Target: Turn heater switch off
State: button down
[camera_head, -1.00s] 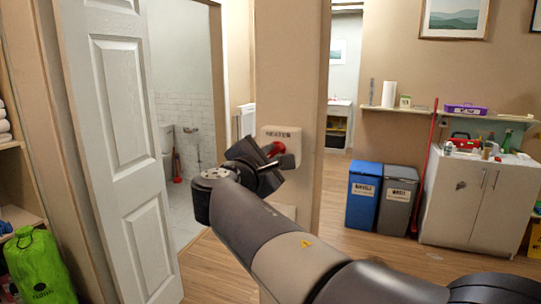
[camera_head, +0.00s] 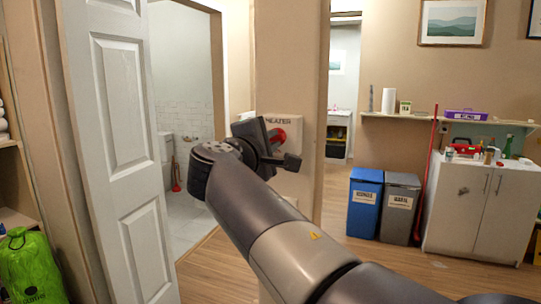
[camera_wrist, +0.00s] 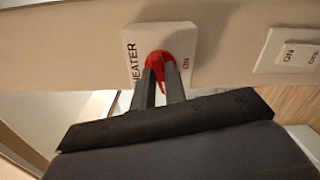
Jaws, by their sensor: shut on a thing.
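The heater switch is a red rotary knob (camera_head: 277,136) on a cream plate (camera_head: 291,124) marked HEATER, fixed to the narrow wall. The wrist view shows the red knob (camera_wrist: 160,63) up close on its plate (camera_wrist: 188,44), with red ON lettering at one side. My gripper (camera_head: 275,147) is at the plate, its fingers on either side of the knob. In the wrist view my gripper (camera_wrist: 161,75) is shut on the knob's grip. The fingers hide part of the knob.
A second plate (camera_wrist: 290,50) marked ON is on the wall beside the heater plate. An open white door (camera_head: 118,150) stands at left. Blue (camera_head: 364,203) and grey (camera_head: 399,208) bins and a cabinet (camera_head: 475,208) stand at right. Wooden floor between is clear.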

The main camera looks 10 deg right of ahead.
jog(key=shift+f+m+b, duration=0.1)
jog(key=shift+m+b, duration=1.15)
jog(key=shift+m, duration=0.25)
jog(key=c, duration=1.4)
grip_release()
jog(key=shift+c, duration=0.2)
jog(key=shift+s, duration=0.1)
jog(key=b+v, duration=0.1)
jog(key=v, duration=0.9)
jog(key=shift+s+a, duration=0.25)
